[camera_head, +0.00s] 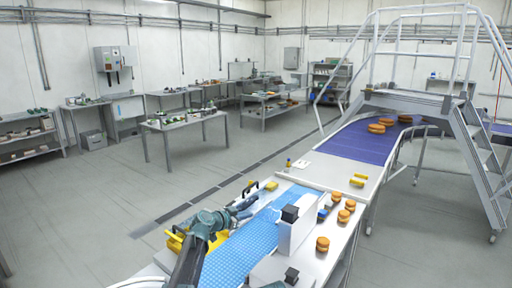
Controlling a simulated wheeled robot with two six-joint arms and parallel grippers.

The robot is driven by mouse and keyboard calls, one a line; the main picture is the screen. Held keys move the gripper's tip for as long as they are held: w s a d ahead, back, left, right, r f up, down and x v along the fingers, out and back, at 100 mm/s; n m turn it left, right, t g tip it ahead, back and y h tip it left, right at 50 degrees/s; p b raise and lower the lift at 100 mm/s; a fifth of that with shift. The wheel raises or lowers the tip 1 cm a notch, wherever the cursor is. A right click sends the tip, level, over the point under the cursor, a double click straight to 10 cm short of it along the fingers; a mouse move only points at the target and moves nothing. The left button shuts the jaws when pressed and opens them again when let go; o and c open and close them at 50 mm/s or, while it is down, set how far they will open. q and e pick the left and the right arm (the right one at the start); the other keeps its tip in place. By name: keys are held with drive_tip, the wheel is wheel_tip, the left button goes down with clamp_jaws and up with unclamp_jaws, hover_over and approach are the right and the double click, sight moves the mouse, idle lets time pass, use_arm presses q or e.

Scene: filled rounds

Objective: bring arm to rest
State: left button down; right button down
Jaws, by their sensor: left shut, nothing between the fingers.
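My left arm comes in from the bottom left, low over the near end of the conveyor line. Its gripper (246,205) is shut and empty, above the left edge of the light blue belt (240,245). It is small in the picture, and whether it touches anything beneath cannot be told. Several orange-brown filled rounds (322,244) sit on the pale surface right of the belt, apart from the gripper. More rounds (377,128) lie on the purple belt (350,141) farther back. My right gripper is not in view.
A white block-shaped unit (296,236) with a dark top stands between the belt and the near rounds. Yellow parts (174,243) lie beside my arm. A metal stair platform (478,150) spans the purple belt. Floor (90,215) to the left is clear.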

use_arm(q)
drive_tip(key=s+d+f+g+y, duration=0.15)
drive_tip(key=s+f, duration=0.25)
drive_tip(key=s, duration=0.4)
drive_tip(key=s+d+f+n+g+y, duration=0.1)
drive_tip(key=s+d+f+g, duration=0.2)
drive_tip(key=s, duration=0.5)
drive_tip(key=s+d+f+g+y, duration=0.1)
drive_tip(key=s+d+f+g, duration=0.2)
drive_tip(key=s, duration=0.4)
drive_tip(key=s+a+f+n+g+y, duration=0.1)
drive_tip(key=s+a+f+n+y, duration=0.1)
drive_tip(key=s+a, duration=0.3)
drive_tip(key=s+a+f+n+g+y, duration=0.2)
drive_tip(key=s+a+n+y, duration=0.1)
drive_tip(key=s, duration=1.1)
drive_tip(key=shift+s+a+f+y, duration=0.15)
drive_tip(key=shift+s+a+y, duration=0.15)
drive_tip(key=shift+a+y, duration=0.55)
